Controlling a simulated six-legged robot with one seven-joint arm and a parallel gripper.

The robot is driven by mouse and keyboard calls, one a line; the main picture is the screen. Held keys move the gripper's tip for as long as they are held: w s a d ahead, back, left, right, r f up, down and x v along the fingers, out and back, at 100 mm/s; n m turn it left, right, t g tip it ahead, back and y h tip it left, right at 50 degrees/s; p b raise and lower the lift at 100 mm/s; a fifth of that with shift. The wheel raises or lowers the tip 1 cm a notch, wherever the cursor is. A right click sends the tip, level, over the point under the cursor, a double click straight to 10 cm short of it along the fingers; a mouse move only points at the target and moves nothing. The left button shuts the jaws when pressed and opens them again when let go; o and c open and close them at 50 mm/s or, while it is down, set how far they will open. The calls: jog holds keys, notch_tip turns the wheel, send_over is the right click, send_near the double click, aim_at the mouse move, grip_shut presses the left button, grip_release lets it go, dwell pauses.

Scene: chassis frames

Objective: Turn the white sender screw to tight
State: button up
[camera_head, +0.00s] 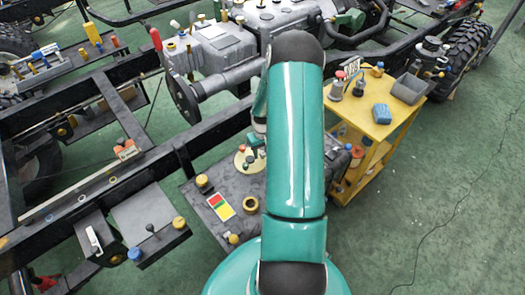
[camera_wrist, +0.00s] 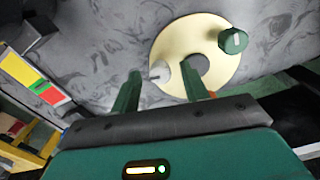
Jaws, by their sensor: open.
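The white sender screw (camera_wrist: 161,73) is a small pale cone-shaped piece at the lower left of a cream round plate (camera_wrist: 212,25). A dark green knob (camera_wrist: 233,41) stands at the plate's right side, and a grey round spot (camera_wrist: 196,67) is near its middle. My gripper (camera_wrist: 161,69) is open, its two green fingers either side of the white screw in the wrist view. I cannot tell whether they reach down around it; no contact shows. In the head view the cream plate (camera_head: 242,160) is partly hidden by my arm, and the white screw is not clear.
The plate lies on a dark grey tank top with a red, yellow and green label (camera_head: 220,206), yellow caps (camera_head: 203,182) and a yellow ring (camera_head: 251,204). Black chassis rails (camera_head: 100,170) run alongside. A yellow cart (camera_head: 365,115) stands right. Green floor at lower right is clear except a cable.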

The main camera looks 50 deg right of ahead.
jog(key=shift+f, duration=0.1)
grip_shut()
jog(key=shift+m, duration=0.3)
jog(key=m, duration=0.3)
jog(key=shift+w+m, duration=0.1)
jog(key=shift+m, duration=0.2)
jog(key=m, duration=0.3)
jog(key=shift+m, duration=0.3)
jog(key=m, duration=0.3)
jog(key=shift+m, duration=2.2)
